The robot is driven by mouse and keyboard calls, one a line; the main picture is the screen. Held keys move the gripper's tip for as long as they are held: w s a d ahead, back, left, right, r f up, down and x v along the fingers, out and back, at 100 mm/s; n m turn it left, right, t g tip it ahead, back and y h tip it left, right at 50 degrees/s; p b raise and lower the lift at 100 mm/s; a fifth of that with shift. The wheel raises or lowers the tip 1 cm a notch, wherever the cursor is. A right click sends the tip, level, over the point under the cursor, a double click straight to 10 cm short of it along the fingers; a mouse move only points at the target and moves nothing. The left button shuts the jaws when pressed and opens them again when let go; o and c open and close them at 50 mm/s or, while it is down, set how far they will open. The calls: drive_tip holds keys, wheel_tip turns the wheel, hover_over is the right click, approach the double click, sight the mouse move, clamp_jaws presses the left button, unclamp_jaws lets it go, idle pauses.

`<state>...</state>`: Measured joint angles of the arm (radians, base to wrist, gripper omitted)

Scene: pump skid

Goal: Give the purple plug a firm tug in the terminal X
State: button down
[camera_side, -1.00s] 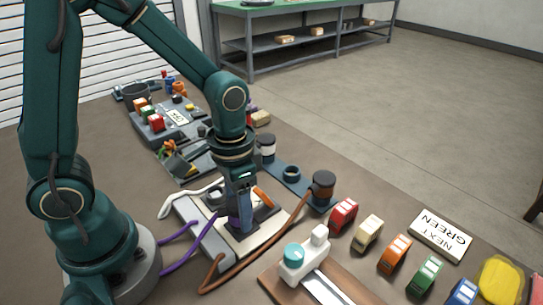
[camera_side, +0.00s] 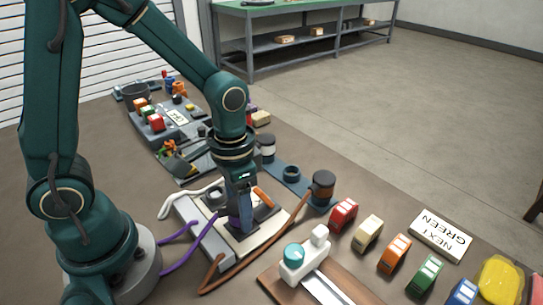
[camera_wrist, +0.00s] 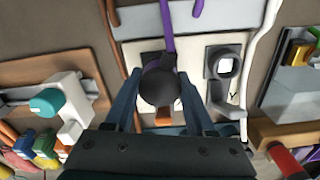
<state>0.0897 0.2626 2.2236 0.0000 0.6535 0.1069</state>
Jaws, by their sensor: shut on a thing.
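The purple cable (camera_side: 207,238) runs from beside my base to the purple plug (camera_side: 240,211), which is between my jaws over the terminal board (camera_side: 262,236). In the wrist view, the purple cable (camera_wrist: 168,28) comes in from the top and meets a dark round cap (camera_wrist: 160,85) between the fingers. My gripper (camera_side: 240,224) is shut on the plug, pointing down; it also shows in the wrist view (camera_wrist: 160,98). The plug's lower end and the terminal below it are hidden, so I cannot tell how deep it sits. A "Y" mark shows beside a grey ringed socket (camera_wrist: 225,66).
An orange piece (camera_side: 264,198) lies close right of my gripper. A brown cable (camera_side: 262,262) loops around the board's front, and a white cable (camera_side: 178,199) lies behind. A wooden board with a teal-knobbed device (camera_side: 293,255) and several coloured blocks (camera_side: 395,255) stand to the right.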

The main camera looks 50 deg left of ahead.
drive_tip(key=shift+c, duration=0.8)
unclamp_jaws()
drive_tip(key=shift+r, duration=2.35)
drive_tip(key=r, duration=0.1)
drive_tip(key=r+t, duration=0.1)
drive_tip(key=r, duration=0.1)
drive_tip(key=r+t, duration=0.1)
drive_tip(key=r, duration=0.1)
drive_tip(key=shift+s+a, duration=0.2)
drive_tip(key=shift+a, duration=0.2)
drive_tip(key=shift+s+a+r+n+t, duration=0.2)
drive_tip(key=shift+s+r+n+t, duration=0.2)
drive_tip(key=shift+s+t, duration=0.35)
drive_tip(key=shift+s+a+r+n+t, duration=0.25)
drive_tip(key=shift+s+r+t, duration=0.2)
drive_tip(key=shift+s, duration=0.55)
drive_tip(key=shift+s+a+r+n+t, duration=0.15)
drive_tip(key=shift+s+r+n+t, duration=0.25)
drive_tip(key=shift+s+t, duration=0.35)
